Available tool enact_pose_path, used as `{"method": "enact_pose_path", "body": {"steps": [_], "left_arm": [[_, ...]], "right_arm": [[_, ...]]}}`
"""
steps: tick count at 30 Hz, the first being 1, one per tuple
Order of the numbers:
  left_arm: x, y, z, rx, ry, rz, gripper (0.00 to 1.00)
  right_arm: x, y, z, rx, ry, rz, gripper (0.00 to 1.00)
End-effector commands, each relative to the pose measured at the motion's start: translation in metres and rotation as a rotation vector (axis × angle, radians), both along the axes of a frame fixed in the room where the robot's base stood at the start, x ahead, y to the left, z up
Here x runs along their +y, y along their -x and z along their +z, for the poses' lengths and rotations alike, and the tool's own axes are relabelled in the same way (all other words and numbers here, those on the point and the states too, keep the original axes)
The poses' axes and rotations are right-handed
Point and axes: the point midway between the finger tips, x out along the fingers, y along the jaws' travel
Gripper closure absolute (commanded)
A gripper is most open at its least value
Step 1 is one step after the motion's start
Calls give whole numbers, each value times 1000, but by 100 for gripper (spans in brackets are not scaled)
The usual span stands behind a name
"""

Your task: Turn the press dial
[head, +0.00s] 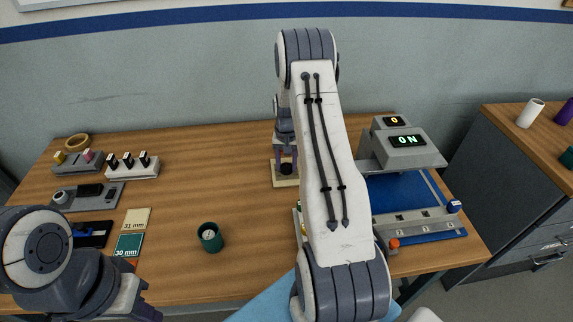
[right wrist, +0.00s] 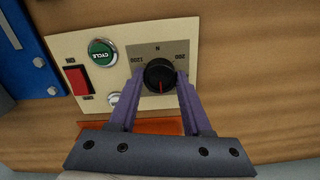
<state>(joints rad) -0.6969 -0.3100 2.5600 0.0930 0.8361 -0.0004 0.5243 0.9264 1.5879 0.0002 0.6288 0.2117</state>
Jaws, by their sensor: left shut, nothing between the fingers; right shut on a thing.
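The press dial (right wrist: 160,75) is a black round knob with a red pointer line, on a grey plate marked 1200, N and 200. In the right wrist view the red line points toward the bottom of the picture. My right gripper (right wrist: 158,88) has its purple fingers on either side of the knob, shut on it. In the head view this gripper (head: 285,158) points down at the cream panel (head: 286,183), partly hidden by my arm. My left gripper (head: 136,302) is shut and empty at the lower left, partly cut off.
The panel also carries a green CYCLE button (right wrist: 102,52) and a red switch (right wrist: 77,82). The press (head: 405,148), its display reading ON, stands right of my arm. A green cup (head: 210,237) and gauge trays (head: 132,170) are at left.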

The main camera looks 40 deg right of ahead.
Motion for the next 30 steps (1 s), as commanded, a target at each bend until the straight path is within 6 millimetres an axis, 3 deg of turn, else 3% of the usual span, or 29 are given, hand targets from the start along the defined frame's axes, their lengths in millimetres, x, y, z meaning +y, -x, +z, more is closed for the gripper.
{"method": "enact_pose_path", "body": {"steps": [30], "left_arm": [[0,0,-4,0,0,0,100]], "right_arm": [[-3,-2,3,-10,4,-959,100]]}}
